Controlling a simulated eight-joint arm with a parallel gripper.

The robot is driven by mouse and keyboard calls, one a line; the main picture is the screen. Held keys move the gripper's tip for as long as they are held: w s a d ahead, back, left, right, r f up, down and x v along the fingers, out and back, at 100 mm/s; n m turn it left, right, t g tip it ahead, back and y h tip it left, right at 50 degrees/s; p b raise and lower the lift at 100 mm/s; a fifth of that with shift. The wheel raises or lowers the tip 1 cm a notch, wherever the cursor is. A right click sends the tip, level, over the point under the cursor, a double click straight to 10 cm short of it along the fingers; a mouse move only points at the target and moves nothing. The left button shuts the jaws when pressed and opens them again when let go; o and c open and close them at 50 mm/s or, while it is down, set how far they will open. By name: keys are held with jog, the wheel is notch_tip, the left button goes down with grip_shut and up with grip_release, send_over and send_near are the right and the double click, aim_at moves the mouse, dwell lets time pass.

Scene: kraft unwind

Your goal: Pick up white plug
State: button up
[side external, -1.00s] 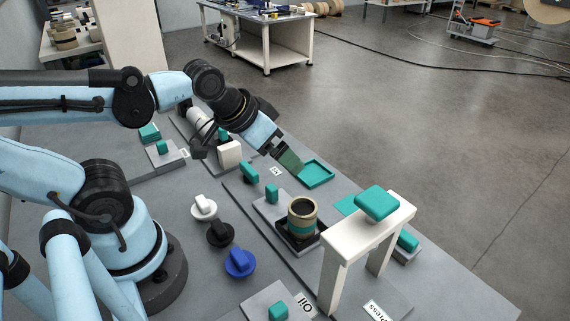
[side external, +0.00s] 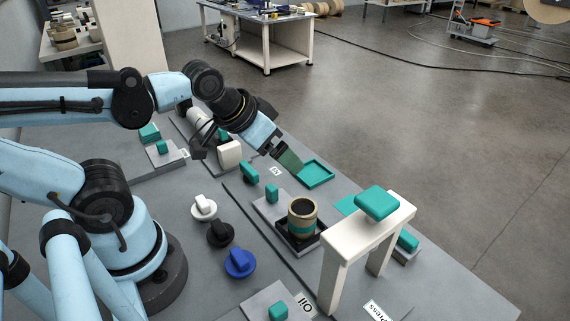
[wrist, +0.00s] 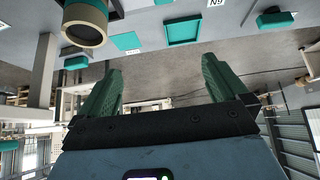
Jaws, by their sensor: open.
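My gripper (side external: 294,165) is above the table near the teal square tray, well to the right of and beyond the white plug. In the wrist view its two green fingers (wrist: 160,88) are spread apart with nothing between them. The white plug does not show in the wrist view.
A cup-like roll (side external: 302,218) sits in a black holder. A white press frame (side external: 370,235) with a teal top stands at the right. The teal tray (side external: 315,174) lies near the far edge. Small teal-topped blocks stand around. Table around the plugs is clear.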

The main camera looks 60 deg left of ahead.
jog(key=shift+c, duration=0.3)
jog(key=c, duration=0.4)
jog(key=g, duration=0.7)
send_over(202, 200)
jog(key=shift+s+f, duration=0.2)
jog(key=shift+f, duration=1.3)
jog(key=shift+s+f, duration=0.15)
jog(key=shift+f, duration=1.3)
jog(key=shift+w+f, duration=0.15)
jog(key=shift+f, duration=0.65)
jog(key=shift+w+f, duration=0.15)
jog(key=shift+f, duration=1.65)
